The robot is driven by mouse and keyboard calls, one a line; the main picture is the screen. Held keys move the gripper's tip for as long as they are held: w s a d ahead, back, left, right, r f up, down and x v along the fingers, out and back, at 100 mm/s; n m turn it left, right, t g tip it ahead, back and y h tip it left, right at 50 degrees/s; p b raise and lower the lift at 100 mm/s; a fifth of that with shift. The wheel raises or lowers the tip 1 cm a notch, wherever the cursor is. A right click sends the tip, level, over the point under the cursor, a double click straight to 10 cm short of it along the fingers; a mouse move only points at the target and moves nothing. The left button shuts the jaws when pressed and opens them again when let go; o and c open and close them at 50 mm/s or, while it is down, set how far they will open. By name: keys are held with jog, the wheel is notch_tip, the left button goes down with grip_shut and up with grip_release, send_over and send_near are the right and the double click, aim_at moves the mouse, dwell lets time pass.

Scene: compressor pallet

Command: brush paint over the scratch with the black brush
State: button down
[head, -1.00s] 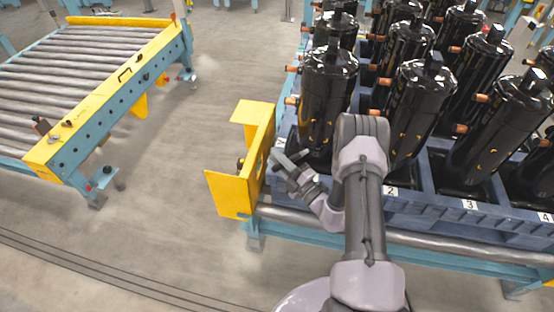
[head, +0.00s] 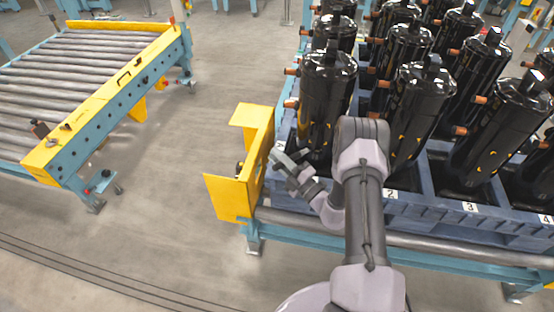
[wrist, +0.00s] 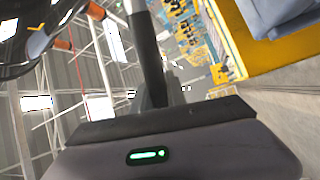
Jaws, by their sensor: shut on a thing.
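My gripper (head: 284,162) is low at the left front corner of the blue pallet, just left of the nearest black compressor (head: 327,98). In the wrist view my gripper (wrist: 155,98) is shut on a dark, straight shaft, which I take for the black brush (wrist: 145,45). The shaft runs up out of the picture, so its tip is hidden there. In the head view the brush cannot be made out against the dark compressor. Small yellow marks show low on this compressor. I cannot make out the scratch. The compressor's edge also shows at the upper left of the wrist view (wrist: 22,50).
The blue pallet (head: 432,211) holds several black compressors with copper stubs, in numbered places. A yellow bracket (head: 233,195) stands close left of my gripper. A roller conveyor (head: 80,75) is at the far left, with clear floor between.

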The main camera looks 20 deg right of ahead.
jog(key=shift+w+d, duration=0.15)
jog(key=shift+w, duration=0.1)
jog(key=shift+s+d, duration=1.95)
jog(key=shift+d, duration=0.7)
jog(key=w+a+r, duration=0.1)
jog(key=w+a, duration=0.2)
jog(key=a, duration=0.2)
jog(key=shift+w+a, duration=0.2)
jog(key=shift+a, duration=0.1)
jog(key=s+a, duration=0.3)
jog(key=s, duration=0.2)
jog(key=shift+a+p, duration=0.2)
jog(key=shift+p, duration=0.15)
